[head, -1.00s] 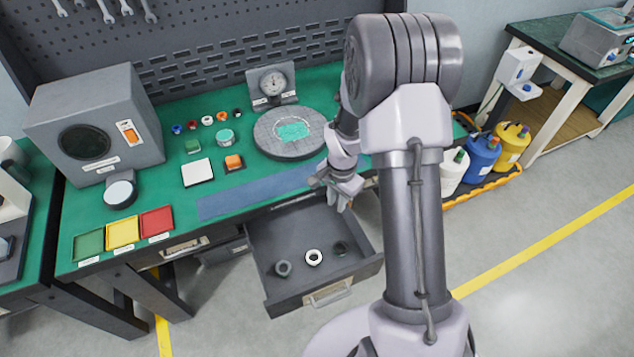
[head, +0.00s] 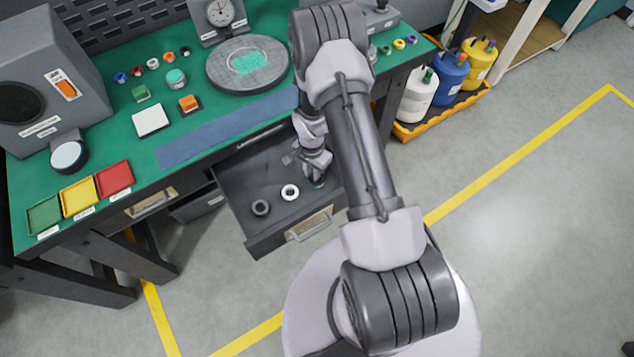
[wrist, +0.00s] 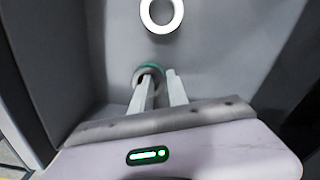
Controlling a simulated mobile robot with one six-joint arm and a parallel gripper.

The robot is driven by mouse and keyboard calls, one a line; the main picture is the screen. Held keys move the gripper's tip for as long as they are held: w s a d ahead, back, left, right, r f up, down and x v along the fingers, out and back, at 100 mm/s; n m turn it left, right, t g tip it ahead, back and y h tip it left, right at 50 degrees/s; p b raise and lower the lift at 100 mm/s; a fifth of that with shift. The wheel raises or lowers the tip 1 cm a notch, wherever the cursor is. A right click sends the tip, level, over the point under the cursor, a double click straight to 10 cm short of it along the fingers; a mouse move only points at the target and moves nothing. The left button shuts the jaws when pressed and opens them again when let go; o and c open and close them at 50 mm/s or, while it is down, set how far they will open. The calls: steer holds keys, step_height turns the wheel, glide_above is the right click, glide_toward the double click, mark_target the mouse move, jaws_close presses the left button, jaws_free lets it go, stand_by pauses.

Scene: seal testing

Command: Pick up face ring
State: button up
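A dark ring with a teal edge (wrist: 151,68) lies on the open drawer's floor, near my fingertips in the wrist view. In the head view it is mostly hidden by my gripper (head: 312,170), which is lowered into the drawer's right part. In the wrist view the fingers of my gripper (wrist: 160,78) stand apart. The left finger overlaps the ring, and the right fingertip is just off its right side. I cannot tell whether they touch it. A white ring (head: 290,185) lies left of my gripper; it also shows in the wrist view (wrist: 148,20). A dark grey ring (head: 253,208) lies farther left.
The drawer (head: 228,187) is pulled out below the green bench, its walls close around my gripper. The bench holds a round grey plate (head: 220,77), a dial gauge (head: 221,13), and green, yellow and red trays (head: 115,179).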

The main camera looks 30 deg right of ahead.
steer(key=shift+f, duration=0.4)
steer(key=shift+r, duration=0.1)
jaws_close()
steer(key=shift+r, duration=0.1)
